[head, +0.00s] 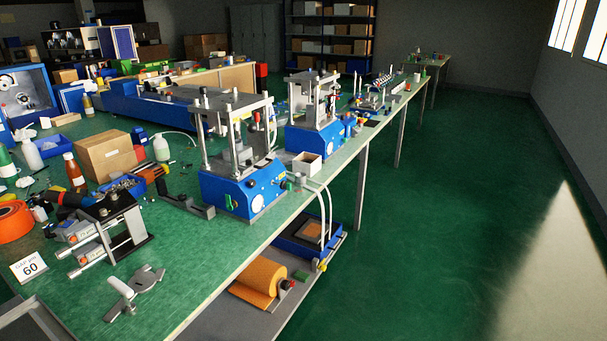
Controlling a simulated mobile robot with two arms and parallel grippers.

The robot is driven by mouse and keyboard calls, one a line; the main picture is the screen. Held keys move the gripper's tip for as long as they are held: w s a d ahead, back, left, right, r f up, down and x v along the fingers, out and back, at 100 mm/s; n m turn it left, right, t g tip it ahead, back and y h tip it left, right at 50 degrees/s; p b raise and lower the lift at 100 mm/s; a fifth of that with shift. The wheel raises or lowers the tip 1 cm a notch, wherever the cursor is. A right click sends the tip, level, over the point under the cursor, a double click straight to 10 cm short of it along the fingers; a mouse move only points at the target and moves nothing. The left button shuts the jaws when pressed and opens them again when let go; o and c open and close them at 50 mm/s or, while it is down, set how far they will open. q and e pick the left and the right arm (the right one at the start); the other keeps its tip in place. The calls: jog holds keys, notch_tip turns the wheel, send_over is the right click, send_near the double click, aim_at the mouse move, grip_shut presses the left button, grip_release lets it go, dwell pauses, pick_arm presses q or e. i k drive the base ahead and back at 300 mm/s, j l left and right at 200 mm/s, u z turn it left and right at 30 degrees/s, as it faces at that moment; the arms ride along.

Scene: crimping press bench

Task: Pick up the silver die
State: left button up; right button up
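Neither of my grippers shows in the head view. I cannot tell for sure which part is the silver die.
A black and silver fixture (110,230), a white "60" sign (29,267), an orange roll (13,222) and a cardboard box (105,155) crowd the bench's left side. A lower shelf holds an orange-yellow roll (260,280). The green floor (430,240) to the right is clear.

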aim_at(301, 177)
jog(key=u, duration=0.45)
jog(key=i+l+u, duration=0.2)
jog(key=u, duration=0.2)
jog(key=i+l+u, duration=0.1)
jog(key=l+u, duration=0.65)
jog(key=i+l, duration=0.05)
jog(key=l, duration=0.05)
